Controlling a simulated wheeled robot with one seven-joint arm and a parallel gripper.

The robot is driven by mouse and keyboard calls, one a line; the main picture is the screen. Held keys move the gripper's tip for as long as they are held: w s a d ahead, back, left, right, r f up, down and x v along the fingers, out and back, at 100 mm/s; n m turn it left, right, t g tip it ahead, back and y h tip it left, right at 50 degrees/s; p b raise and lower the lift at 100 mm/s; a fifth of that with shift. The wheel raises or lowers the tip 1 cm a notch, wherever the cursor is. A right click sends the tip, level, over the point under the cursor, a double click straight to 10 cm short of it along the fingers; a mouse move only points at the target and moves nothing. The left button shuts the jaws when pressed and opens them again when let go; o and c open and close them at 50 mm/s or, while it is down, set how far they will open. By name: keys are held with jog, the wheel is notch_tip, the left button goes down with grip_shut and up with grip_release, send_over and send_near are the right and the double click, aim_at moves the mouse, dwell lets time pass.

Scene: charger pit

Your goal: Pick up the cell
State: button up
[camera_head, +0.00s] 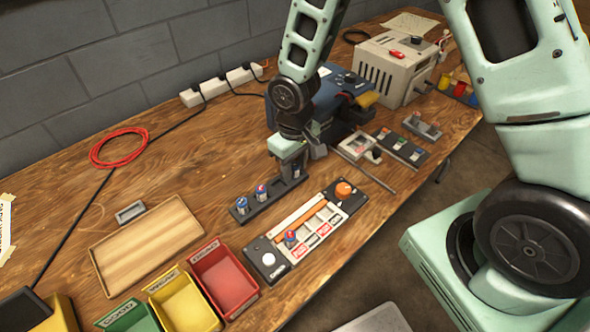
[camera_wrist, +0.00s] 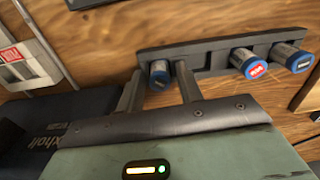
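A dark rack (camera_head: 270,199) lies on the wooden table; it also shows in the wrist view (camera_wrist: 212,60). Two blue-rimmed cells stand at its near end, a left cell (camera_head: 241,205) and a red-topped cell (camera_head: 261,191). The wrist view shows them as a dark-topped cell (camera_wrist: 299,63) and a red-topped cell (camera_wrist: 256,70). A third cell (camera_wrist: 159,74) is at the rack's other end, between the fingers of my gripper (camera_wrist: 160,70). The fingers look open, with a small gap on each side. In the head view my gripper (camera_head: 296,168) hides this cell.
A charger panel (camera_head: 305,228) with an orange knob (camera_head: 344,190) and one seated cell (camera_head: 290,238) lies beside the rack. A wooden tray (camera_head: 150,246) and red bin (camera_head: 224,281) are left. A blue machine (camera_head: 335,100) stands behind.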

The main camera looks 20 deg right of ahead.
grip_shut()
